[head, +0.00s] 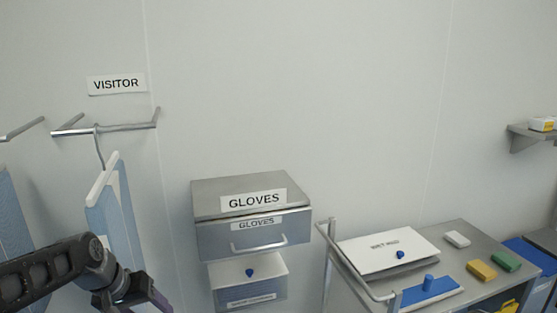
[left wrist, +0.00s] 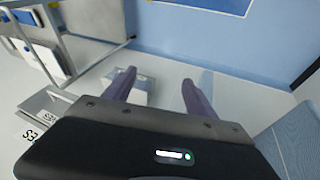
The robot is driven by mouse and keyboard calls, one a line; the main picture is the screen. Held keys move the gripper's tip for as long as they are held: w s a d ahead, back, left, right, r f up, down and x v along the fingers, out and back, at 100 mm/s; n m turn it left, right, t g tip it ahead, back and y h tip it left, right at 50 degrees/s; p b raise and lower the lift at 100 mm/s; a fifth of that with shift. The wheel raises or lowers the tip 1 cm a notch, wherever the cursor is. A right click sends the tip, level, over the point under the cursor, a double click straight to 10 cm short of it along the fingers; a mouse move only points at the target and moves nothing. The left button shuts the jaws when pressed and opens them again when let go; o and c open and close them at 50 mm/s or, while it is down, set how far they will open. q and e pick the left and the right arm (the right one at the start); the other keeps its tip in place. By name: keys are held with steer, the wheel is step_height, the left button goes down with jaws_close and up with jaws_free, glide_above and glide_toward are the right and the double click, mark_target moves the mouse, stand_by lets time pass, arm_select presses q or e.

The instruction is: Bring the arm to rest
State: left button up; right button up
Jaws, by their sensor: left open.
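My left arm comes in from the lower left in the head view. Its gripper (head: 148,298) is at the bottom edge, in front of the wall and just right of a hanging blue garment (head: 112,215). In the left wrist view the two purple fingers of my left gripper (left wrist: 158,88) are spread apart with nothing between them. A light box lies beyond the fingers, apart from them. My right gripper is in neither view.
A metal rail (head: 105,128) under a VISITOR sign (head: 116,84) carries the garment. A GLOVES dispenser (head: 252,236) is on the wall at centre. A steel cart (head: 455,238) with a white box (head: 388,250) and coloured blocks stands right.

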arm_select(q)
steer(key=s+d+f+g+h, duration=0.1)
steer(key=s+d+f, duration=0.2)
steer(key=d+f, duration=0.7)
steer(key=s+d+f+g+h, duration=0.1)
steer(key=s+d+f, duration=0.35)
steer(key=f, duration=0.95)
steer(key=s+d+f, duration=0.3)
steer(key=s+f, duration=0.1)
steer(key=s, duration=0.2)
steer(key=s+d+f+g, duration=0.1)
steer(key=s+d+f, duration=0.1)
steer(key=s+f, duration=0.3)
steer(key=s+d+f+m, duration=0.1)
steer(key=s+d+f, duration=0.2)
steer(key=s+f, duration=0.2)
steer(key=s+b, duration=0.1)
steer(key=s, duration=0.1)
steer(key=shift+s+d+g, duration=0.3)
steer(key=shift+s+g, duration=0.1)
steer(key=shift+c, duration=0.3)
